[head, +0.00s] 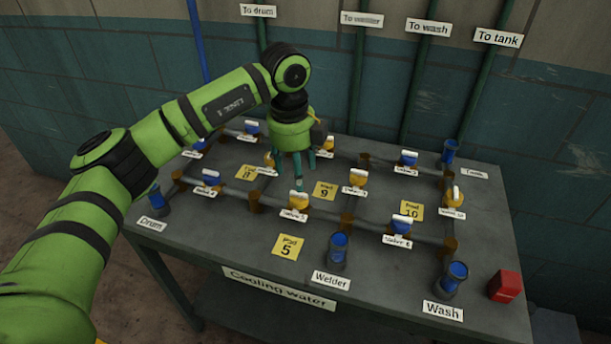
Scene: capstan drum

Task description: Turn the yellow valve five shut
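A yellow valve (299,203) with a white handle stands on the front pipe row, left of the table's middle. Its small label seems to read Valve 5, but I cannot read it surely. My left gripper (297,176) points down behind and above this valve, apparently apart from it. Its teal fingers look spread, with nothing visible held between them. Other yellow valves stand behind it (270,159), to the right (358,180) and at the far right (454,198). My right gripper is out of view.
Blue valves (401,227) and brown pipe fittings (347,222) crowd the grey table (215,240). Blue-topped outlets (338,250) stand near the front. A yellow Pad 5 card (289,247) lies ahead of the valve. A red block (504,286) sits at the right corner.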

